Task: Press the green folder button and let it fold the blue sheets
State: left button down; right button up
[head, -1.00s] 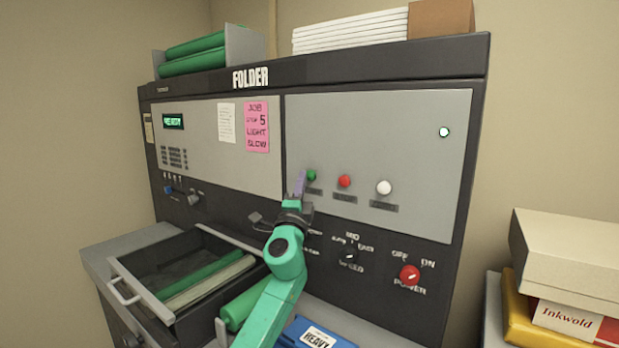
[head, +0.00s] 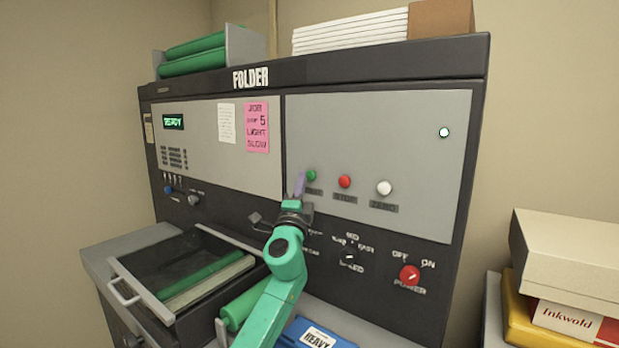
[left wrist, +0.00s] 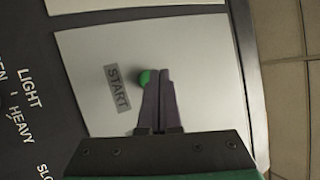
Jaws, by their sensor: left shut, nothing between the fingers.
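The green START button (head: 312,176) is on the grey front panel of the folder (head: 380,120), left of a red button (head: 345,181) and a white button (head: 384,188). My left gripper (head: 299,184) is shut and empty, its purple fingertips just left of the green button in the head view. In the left wrist view the shut fingertips (left wrist: 160,75) lie beside the green button (left wrist: 145,77) and partly overlap its edge; I cannot tell whether they touch. The display (head: 173,122) reads READY. No blue sheets are clearly seen. My right gripper is not in view.
A red power knob (head: 410,275) and a speed knob sit below the buttons. An open drawer (head: 125,290) with a green roller juts out at left. Boxes (head: 565,255) stand at right.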

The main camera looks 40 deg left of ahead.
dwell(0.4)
pick_arm(q)
jog(key=shift+w+b, duration=0.35)
jog(key=shift+w, duration=0.15)
